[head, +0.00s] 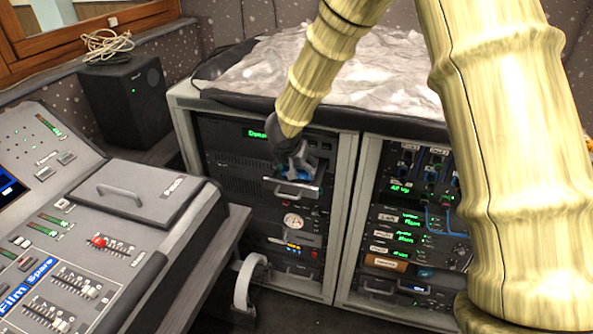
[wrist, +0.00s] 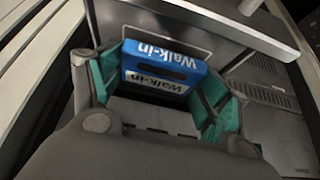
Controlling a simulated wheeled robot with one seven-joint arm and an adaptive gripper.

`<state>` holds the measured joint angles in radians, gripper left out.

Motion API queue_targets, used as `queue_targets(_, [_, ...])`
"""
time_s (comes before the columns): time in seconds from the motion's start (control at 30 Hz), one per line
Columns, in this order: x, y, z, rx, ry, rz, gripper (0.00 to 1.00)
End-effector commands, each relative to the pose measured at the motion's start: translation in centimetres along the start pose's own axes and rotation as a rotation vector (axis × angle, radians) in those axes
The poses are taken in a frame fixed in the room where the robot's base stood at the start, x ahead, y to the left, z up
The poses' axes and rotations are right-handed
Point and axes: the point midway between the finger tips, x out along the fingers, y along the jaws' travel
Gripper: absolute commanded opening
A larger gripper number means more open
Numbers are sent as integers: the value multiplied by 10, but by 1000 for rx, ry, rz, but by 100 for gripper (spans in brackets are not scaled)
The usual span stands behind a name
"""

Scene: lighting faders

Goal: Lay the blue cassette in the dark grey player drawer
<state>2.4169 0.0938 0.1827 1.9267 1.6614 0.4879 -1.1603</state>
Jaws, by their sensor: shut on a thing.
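The blue cassette (wrist: 165,62), labelled "Walk-in", is between the teal-padded fingers of my gripper (wrist: 163,92) in the wrist view. My gripper is shut on it. In the head view my gripper (head: 293,163) is at the front of the left rack, and a bit of blue cassette shows beneath it. The player drawer (head: 293,189) stands pulled out there, its pale front and handle facing the room. The cassette is at the drawer, behind its front panel. I cannot tell whether it touches the drawer floor, which my gripper mostly hides.
A mixing desk (head: 150,225) with a lidded box and faders stands at the left. A black speaker (head: 125,100) is behind it. The right rack (head: 405,220) holds patch cables and lit units. A headset (head: 249,280) hangs by the desk. A crumpled grey cover (head: 370,65) lies on the racks.

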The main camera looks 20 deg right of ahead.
Motion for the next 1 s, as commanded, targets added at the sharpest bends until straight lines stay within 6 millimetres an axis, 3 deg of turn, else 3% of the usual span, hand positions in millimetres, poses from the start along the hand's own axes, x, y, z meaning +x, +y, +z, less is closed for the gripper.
queue_targets(0.43, [8, 0, 4, 0, -1, 1, 52])
queue_targets(0.47, [7, 0, 4, 1, 0, 1, 82])
queue_targets(0.57, [7, 0, 4, 1, 0, 1, 98])
queue_targets(1.0, [6, 1, 3, 1, 1, 0, 98])
